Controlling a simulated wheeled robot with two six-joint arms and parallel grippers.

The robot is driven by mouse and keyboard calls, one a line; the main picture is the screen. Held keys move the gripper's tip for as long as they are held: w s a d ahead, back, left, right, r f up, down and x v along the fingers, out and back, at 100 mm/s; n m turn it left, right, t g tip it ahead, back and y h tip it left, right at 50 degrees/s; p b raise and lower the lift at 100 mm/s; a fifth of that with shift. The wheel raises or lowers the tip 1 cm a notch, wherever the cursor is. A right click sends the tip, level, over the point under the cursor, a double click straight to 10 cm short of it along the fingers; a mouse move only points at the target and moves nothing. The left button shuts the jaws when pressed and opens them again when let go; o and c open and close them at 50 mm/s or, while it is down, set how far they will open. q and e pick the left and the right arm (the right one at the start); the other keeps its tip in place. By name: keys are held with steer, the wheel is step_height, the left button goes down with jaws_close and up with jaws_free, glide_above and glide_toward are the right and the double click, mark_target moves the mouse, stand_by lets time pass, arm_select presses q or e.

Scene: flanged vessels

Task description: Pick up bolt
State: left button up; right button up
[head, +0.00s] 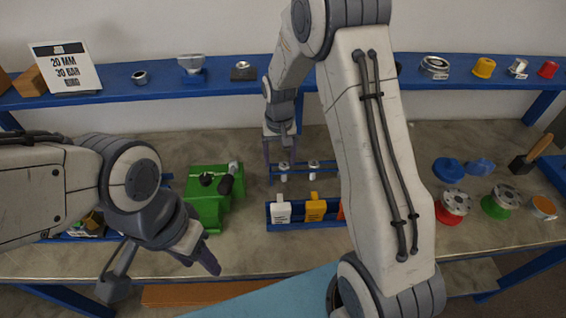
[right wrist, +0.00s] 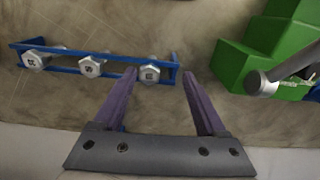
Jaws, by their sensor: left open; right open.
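Several silver hex-head bolts hang in a small blue rack (right wrist: 60,48). In the right wrist view the bolt at the rack's right end (right wrist: 149,74) appears between the purple fingertips of my right gripper (right wrist: 160,76), nearer the left finger. Two other bolts (right wrist: 92,67) (right wrist: 37,60) are left of it. My right gripper is open and empty; its distance above the bolt is hard to tell. In the head view it also shows (head: 280,160) above the rack's left end, near a bolt (head: 284,171). My left gripper (head: 196,264) is open and empty near the table's front edge.
A green stepped block (head: 207,207) with a dark-handled tool stands left of the rack. A blue bin (head: 294,226) with white and orange items is in front. Flanged parts (head: 455,202) and blue caps (head: 448,170) stand at right. A blue shelf (head: 220,87) runs behind.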

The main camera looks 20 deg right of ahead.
mark_target(284, 172)
steer(key=shift+m, duration=0.3)
steer(key=f, duration=0.1)
steer(key=d+f, duration=0.1)
steer(key=w+f, duration=0.1)
steer(key=shift+d+f+p, duration=0.25)
steer(key=shift+d+p, duration=0.1)
steer(key=shift+d, duration=0.05)
step_height(284, 172, down, 5)
steer(key=shift+w+p, duration=0.1)
steer(key=shift+p, duration=0.95)
steer(key=shift+f, duration=0.25)
jaws_close()
